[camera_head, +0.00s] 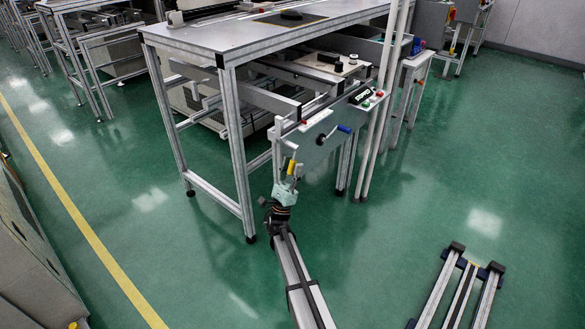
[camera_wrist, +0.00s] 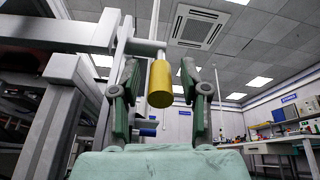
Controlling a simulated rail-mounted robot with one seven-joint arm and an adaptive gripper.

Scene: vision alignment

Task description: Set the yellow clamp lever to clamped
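The yellow clamp lever (camera_head: 291,167) hangs from the grey panel under the table's front corner, its yellow grip pointing down. In the wrist view the yellow grip (camera_wrist: 160,86) is a cylinder on a grey arm, end toward the camera. My gripper (camera_head: 286,186) is just below the lever. In the wrist view my gripper (camera_wrist: 160,80) is open, with one finger on each side of the grip. A gap shows on both sides of the grip, so the fingers look apart from it. Whether the lever is clamped cannot be told.
A blue-handled lever (camera_head: 344,128) sits to the right on the same panel. A small control box (camera_head: 363,96) with buttons is above it. The table frame leg (camera_head: 238,150) stands close left of my arm. A rail (camera_head: 462,290) lies at lower right; floor between is clear.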

